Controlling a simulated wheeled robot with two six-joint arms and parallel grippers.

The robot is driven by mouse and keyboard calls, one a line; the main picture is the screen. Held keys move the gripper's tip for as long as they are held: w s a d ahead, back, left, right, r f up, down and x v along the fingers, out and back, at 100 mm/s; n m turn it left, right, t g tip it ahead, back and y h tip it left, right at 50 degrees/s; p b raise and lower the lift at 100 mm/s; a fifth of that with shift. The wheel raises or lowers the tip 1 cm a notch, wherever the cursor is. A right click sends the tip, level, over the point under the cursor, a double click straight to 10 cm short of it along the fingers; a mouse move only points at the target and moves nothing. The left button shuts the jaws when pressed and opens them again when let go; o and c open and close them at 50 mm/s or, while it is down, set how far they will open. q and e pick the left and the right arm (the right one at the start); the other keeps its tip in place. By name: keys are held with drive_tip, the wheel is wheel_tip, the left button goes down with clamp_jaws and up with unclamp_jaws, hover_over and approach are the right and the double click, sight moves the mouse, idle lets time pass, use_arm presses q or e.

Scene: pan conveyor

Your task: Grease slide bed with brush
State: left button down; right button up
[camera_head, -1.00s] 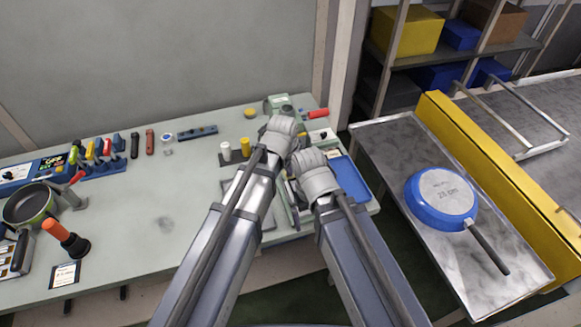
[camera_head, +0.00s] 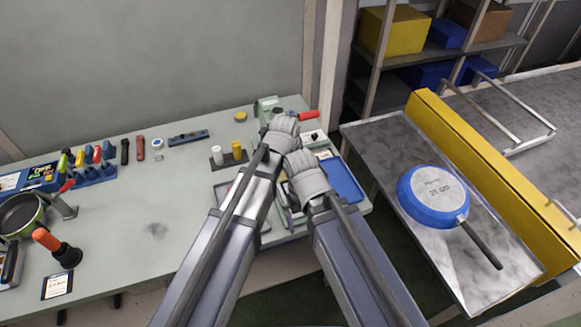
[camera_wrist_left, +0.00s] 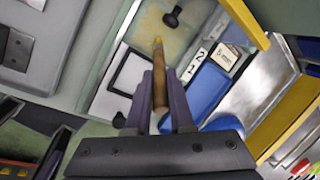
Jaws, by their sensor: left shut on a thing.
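My left gripper (camera_wrist_left: 161,115) is shut on the brush (camera_wrist_left: 159,78), whose brown handle runs forward from between the dark fingers in the left wrist view. Its tip lies over a pale yellow-green panel (camera_wrist_left: 150,32) with a black knob (camera_wrist_left: 172,18); I cannot tell whether it touches. This panel may be the slide bed, but I cannot be sure. In the head view my left gripper (camera_head: 283,128) is at the green machine (camera_head: 267,104), and the arm hides the brush. My right gripper (camera_head: 306,168) is just beside it, its fingers hidden.
A blue tray (camera_head: 345,180) lies right of the grippers. White and yellow cylinders (camera_head: 237,150) stand to the left. A blue pan (camera_head: 432,195) lies on the metal table at right. A plunger-like tool (camera_head: 62,248) stands at left.

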use_arm(q)
drive_tip(key=shift+d, duration=0.15)
drive_tip(key=shift+w+d, duration=0.2)
drive_tip(key=shift+d, duration=0.3)
drive_tip(key=shift+w+d, duration=0.2)
drive_tip(key=shift+d, duration=0.4)
drive_tip(key=shift+w+d, duration=0.2)
drive_tip(key=shift+d, duration=0.4)
drive_tip(key=shift+s+a, duration=0.65)
drive_tip(key=shift+a, duration=0.3)
drive_tip(key=shift+s+a, duration=0.55)
drive_tip(key=shift+a, duration=0.3)
drive_tip(key=shift+w, duration=0.1)
